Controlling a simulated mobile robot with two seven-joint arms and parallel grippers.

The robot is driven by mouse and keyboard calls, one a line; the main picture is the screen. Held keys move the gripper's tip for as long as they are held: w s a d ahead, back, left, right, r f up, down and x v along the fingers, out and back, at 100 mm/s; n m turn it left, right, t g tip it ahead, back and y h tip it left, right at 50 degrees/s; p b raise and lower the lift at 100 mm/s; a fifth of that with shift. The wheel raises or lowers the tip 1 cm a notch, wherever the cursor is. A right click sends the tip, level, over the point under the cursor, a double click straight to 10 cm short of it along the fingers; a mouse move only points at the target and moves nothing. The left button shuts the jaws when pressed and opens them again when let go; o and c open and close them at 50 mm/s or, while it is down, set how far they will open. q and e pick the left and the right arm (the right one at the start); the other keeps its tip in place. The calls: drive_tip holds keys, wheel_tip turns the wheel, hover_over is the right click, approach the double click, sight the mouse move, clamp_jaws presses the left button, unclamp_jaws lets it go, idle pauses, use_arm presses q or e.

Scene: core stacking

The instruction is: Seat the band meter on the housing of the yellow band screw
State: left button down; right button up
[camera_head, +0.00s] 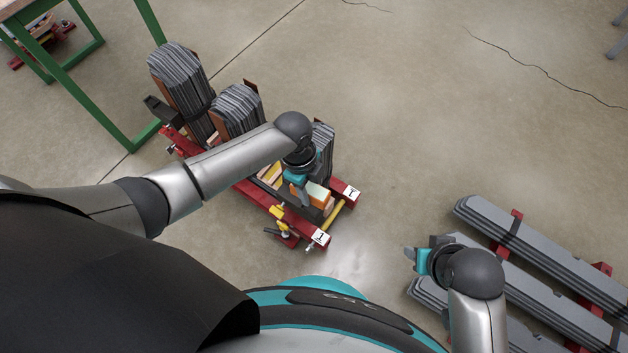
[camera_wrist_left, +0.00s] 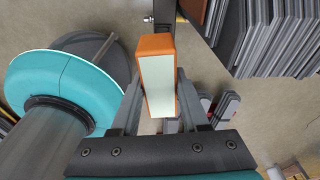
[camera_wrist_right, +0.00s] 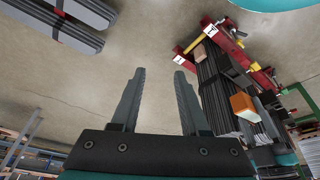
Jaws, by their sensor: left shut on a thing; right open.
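The band meter, an orange block with a pale green face, shows in the head view (camera_head: 318,193) and the left wrist view (camera_wrist_left: 159,85). My left gripper (camera_head: 301,190) is shut on it, its fingers (camera_wrist_left: 155,98) on either side. It is over the near end of the red stacking frame (camera_head: 250,190); whether it touches anything beneath I cannot tell. A yellow fitting (camera_head: 278,212) with a dark handle is on the frame's near side; it may be the yellow band screw, but its housing is not clear. My right gripper (camera_head: 416,259) is open and empty, apart from the frame.
Stacks of grey laminations (camera_head: 238,108) stand upright on the frame. A yellow bar (camera_head: 335,213) spans its end between white tags. Long grey sheets (camera_head: 545,260) on red supports lie at right. A green-legged table (camera_head: 85,95) stands at upper left. Floor between is clear.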

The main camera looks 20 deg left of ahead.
sight(311, 195)
use_arm(q)
drive_tip(key=shift+w+f+m, duration=0.4)
drive_tip(key=shift+f+m, duration=0.1)
drive_tip(key=shift+f, duration=0.15)
use_arm(e)
drive_tip(key=shift+w+r, duration=0.25)
drive_tip(key=shift+r, duration=0.5)
use_arm(q)
drive_tip(key=shift+r, duration=0.1)
drive_tip(key=shift+f+b, duration=0.35)
drive_tip(key=shift+f, duration=0.3)
wheel_tip(311, 195, down, 2)
drive_tip(key=shift+f+b, duration=0.1)
drive_tip(key=shift+b, duration=0.7)
drive_tip(key=shift+f+b, duration=0.5)
drive_tip(key=shift+f, duration=0.1)
drive_tip(key=shift+f+b, duration=0.5)
drive_tip(key=shift+f, duration=0.15)
use_arm(e)
drive_tip(key=w+a+r+t+y, duration=0.2)
drive_tip(key=w+a+r+t, duration=0.1)
drive_tip(key=a+t, duration=0.1)
drive_tip(key=shift+w+r+n, duration=0.25)
drive_tip(key=shift+w+n, duration=0.05)
drive_tip(key=shift+w, duration=0.05)
use_arm(q)
drive_tip(key=shift+p, duration=0.5)
use_arm(e)
drive_tip(key=shift+a+r, duration=0.1)
drive_tip(key=shift+r, duration=0.4)
